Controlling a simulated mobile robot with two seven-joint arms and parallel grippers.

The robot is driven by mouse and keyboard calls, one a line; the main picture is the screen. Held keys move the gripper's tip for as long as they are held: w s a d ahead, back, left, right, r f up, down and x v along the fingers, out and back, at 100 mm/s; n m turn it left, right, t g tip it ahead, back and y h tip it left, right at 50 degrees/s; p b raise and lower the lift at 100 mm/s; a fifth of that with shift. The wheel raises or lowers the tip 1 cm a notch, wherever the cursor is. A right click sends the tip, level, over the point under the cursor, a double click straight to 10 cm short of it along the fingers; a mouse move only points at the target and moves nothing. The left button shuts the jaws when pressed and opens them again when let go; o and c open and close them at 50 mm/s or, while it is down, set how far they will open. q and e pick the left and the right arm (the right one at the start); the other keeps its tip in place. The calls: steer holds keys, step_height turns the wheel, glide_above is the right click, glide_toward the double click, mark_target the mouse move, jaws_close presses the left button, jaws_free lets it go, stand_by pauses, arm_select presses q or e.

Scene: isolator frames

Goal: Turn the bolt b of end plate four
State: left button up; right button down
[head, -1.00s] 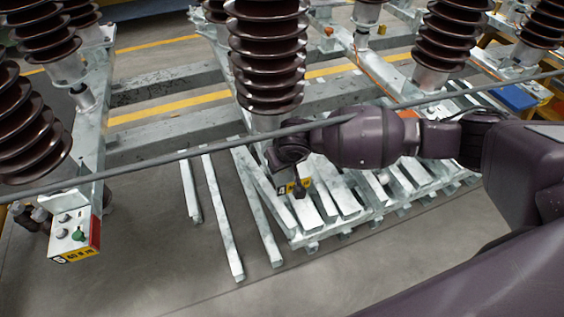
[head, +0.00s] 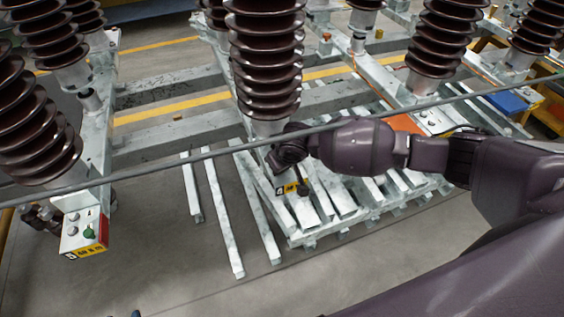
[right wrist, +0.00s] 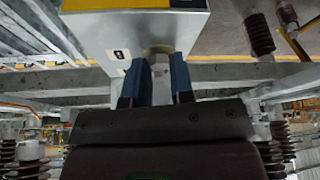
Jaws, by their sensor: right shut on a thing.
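My right arm reaches in from the right in the head view, its gripper (head: 302,189) at the end plate (head: 288,184) below the middle insulator. This plate carries a yellow and black label too small to read. In the right wrist view, my right gripper (right wrist: 159,76) has its two blue fingers on either side of a pale bolt (right wrist: 160,62) standing out from the plate's face (right wrist: 107,38). It is shut on this bolt. A small bluish tip at the bottom edge of the head view may belong to my left gripper (head: 136,314); its jaws cannot be made out.
Another end plate (head: 75,232) with bolts, a green knob and a label is at the left. A long grey bar (head: 160,165) crosses the view in front of the brown insulators (head: 265,60). Pale metal beams (head: 222,215) lie on the floor around the middle plate.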

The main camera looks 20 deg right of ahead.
steer(key=shift+r+n+p, duration=0.3)
steer(key=shift+r+p, duration=0.05)
steer(key=shift+p, duration=0.05)
steer(key=shift+f+n+y+p, duration=0.1)
steer(key=shift+n+y+p, duration=0.2)
steer(key=shift+p, duration=0.05)
steer(key=shift+n, duration=0.3)
steer(key=shift+w+d+f+n+g+y+p, duration=0.15)
steer(key=shift+f+n+g+y+p, duration=0.15)
steer(key=shift+n, duration=0.8)
steer(key=shift+f+n+g+y+b, duration=0.1)
steer(key=shift+n+g+y+b, duration=0.25)
steer(key=shift+n, duration=0.55)
steer(key=shift+d+n+y+b, duration=0.1)
steer(key=shift+n+y+b, duration=0.3)
steer(key=shift+n, duration=0.5)
steer(key=n+g+b, duration=0.1)
steer(key=n+b, duration=0.1)
steer(key=n, duration=0.1)
steer(key=shift+w+n+g+y, duration=0.15)
steer(key=shift+n+g+y, duration=0.1)
steer(key=shift+n+g, duration=0.1)
steer(key=shift+n+b, duration=0.25)
steer(key=shift+b, duration=0.25)
arm_select(q)
steer(key=shift+s+d+f, duration=0.1)
steer(key=shift+s+f, duration=0.1)
steer(key=shift+f, duration=0.7)
arm_select(e)
steer(key=shift+n, duration=0.3)
